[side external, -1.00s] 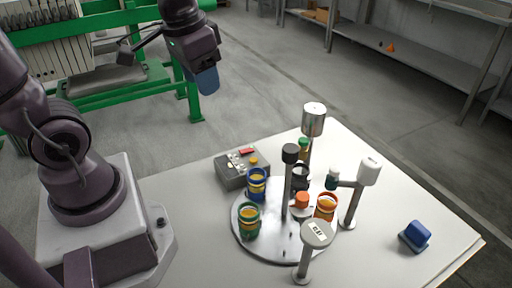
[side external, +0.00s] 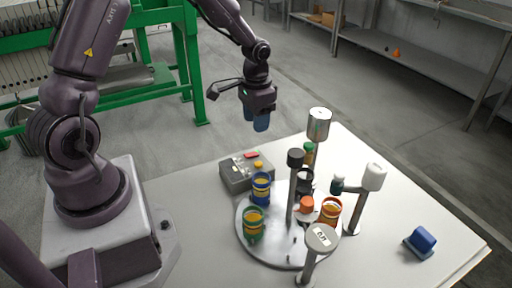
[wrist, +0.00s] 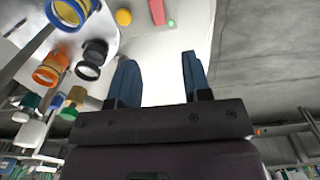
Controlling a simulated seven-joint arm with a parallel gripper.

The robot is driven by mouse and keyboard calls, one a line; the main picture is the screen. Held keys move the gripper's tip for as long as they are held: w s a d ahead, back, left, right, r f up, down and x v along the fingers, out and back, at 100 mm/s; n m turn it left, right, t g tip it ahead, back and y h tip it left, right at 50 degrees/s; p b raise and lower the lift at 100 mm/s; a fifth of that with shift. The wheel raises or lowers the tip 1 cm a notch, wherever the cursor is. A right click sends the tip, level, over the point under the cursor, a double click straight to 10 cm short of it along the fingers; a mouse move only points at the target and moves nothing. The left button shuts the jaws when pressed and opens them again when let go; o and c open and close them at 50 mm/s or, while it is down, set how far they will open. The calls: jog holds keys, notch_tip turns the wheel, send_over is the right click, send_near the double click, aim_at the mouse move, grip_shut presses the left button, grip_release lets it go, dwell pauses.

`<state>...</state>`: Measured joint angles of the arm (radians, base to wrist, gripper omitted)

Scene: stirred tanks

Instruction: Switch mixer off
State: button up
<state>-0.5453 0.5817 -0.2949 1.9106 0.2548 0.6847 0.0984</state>
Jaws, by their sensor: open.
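A grey control box (side external: 236,180) sits on the table at the left of the round plate. Its top carries a red switch (side external: 251,155), a yellow button (side external: 258,164) and small pale labels. In the wrist view the red switch (wrist: 157,12), the yellow button (wrist: 124,17) and a small green spot (wrist: 171,22) show at the top edge. My gripper (side external: 256,123) is above and behind the box in the side view, apart from it. In the wrist view its two blue fingers (wrist: 160,72) stand apart with nothing between them.
A round plate (side external: 270,250) holds several jars with coloured rims and a dark-topped post (side external: 295,158). Posts with a silver head (side external: 319,123), a white head (side external: 375,177) and a labelled disc (side external: 321,237) stand around it. A blue object (side external: 421,240) lies at the right.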

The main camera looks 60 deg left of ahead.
aim_at(256, 153)
notch_tip(256, 153, down, 9)
jog(key=shift+f, duration=0.1)
dwell(0.3)
